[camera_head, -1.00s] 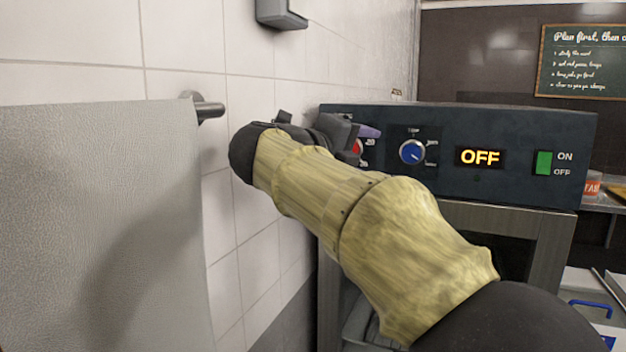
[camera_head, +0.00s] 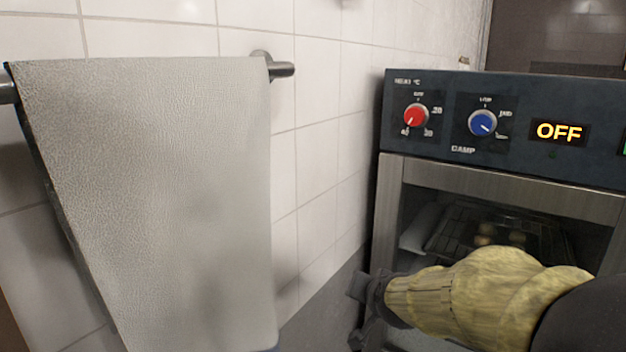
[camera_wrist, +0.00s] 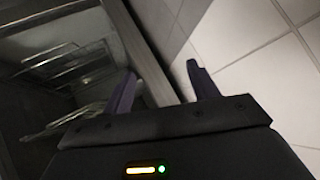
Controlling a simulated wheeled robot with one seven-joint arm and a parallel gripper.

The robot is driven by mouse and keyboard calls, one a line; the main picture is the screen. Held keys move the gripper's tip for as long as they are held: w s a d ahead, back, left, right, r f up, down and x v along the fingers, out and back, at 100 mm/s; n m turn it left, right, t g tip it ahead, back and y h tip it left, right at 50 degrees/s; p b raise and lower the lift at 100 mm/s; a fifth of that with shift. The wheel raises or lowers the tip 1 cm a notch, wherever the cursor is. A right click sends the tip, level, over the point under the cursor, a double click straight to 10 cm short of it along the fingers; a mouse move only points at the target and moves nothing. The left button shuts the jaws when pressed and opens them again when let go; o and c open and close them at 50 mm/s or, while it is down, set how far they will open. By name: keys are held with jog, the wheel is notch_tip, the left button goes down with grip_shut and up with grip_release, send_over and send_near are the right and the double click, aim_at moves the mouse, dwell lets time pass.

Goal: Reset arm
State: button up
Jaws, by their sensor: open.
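My arm reaches in from the lower right in the head view, and my gripper (camera_head: 362,312) is at its end, low in front of the oven's left side. In the wrist view my gripper (camera_wrist: 160,85) shows two dark purple fingers spread apart with nothing between them. The oven's steel frame edge and the tiled wall lie beyond the fingers. In the head view the fingers are small and partly hidden by the wrist.
The oven (camera_head: 410,172) has a red knob (camera_head: 415,117), a blue knob (camera_head: 483,123) and a display (camera_head: 559,132) reading OFF. Wire racks (camera_wrist: 65,65) show inside it. A grey towel (camera_head: 160,180) hangs from a wall rail (camera_head: 282,70) at left. Tiled wall (camera_head: 320,170) stands between.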

jog(key=s+d+f+n+g, duration=0.2)
jog(key=s+f+g, duration=0.2)
jog(key=s, duration=0.5)
jog(key=s+d+f+n+g, duration=0.1)
jog(key=s+f+n+g, duration=0.1)
jog(key=s+f, duration=0.6)
jog(key=shift+s+d+f+g+h, duration=0.3)
jog(key=shift+s+d+f+g, duration=0.1)
jog(key=shift+f+g, duration=0.45)
jog(key=shift+r, duration=0.15)
jog(key=shift+w+d, duration=0.1)
